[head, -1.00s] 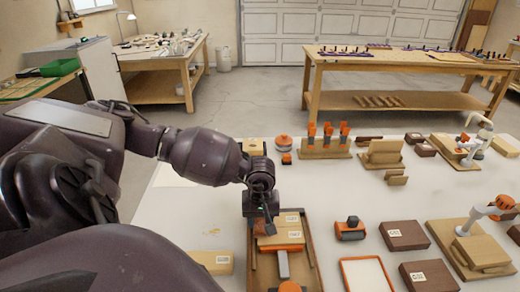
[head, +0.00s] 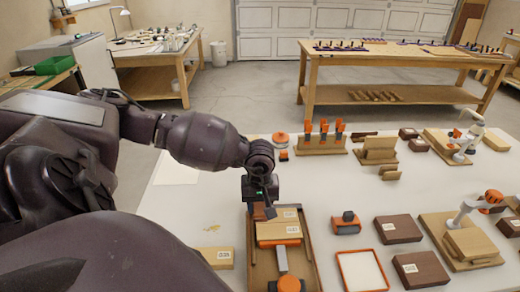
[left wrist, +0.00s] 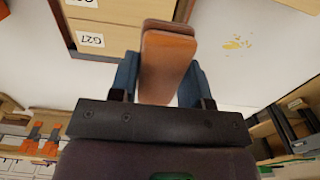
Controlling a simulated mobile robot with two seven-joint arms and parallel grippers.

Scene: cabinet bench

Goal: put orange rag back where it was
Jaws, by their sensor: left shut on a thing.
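The orange rag (left wrist: 166,62) shows in the left wrist view as a flat, folded orange-brown piece. My left gripper (left wrist: 160,75) is shut on it, with one blue finger on each side. In the head view my left gripper (head: 262,208) is over the far left corner of a brown wooden tray (head: 313,262). There the rag (head: 258,212) shows only as a small orange-brown patch below the jaws. I cannot tell whether it touches the tray. My right gripper is not in view.
The tray holds light wooden blocks (head: 278,230) and an orange-ended tool (head: 288,284). To its right are an orange-and-dark block (head: 347,222), an orange-rimmed frame (head: 362,271) and dark boxes (head: 399,229). A light block (head: 217,257) lies left of the tray.

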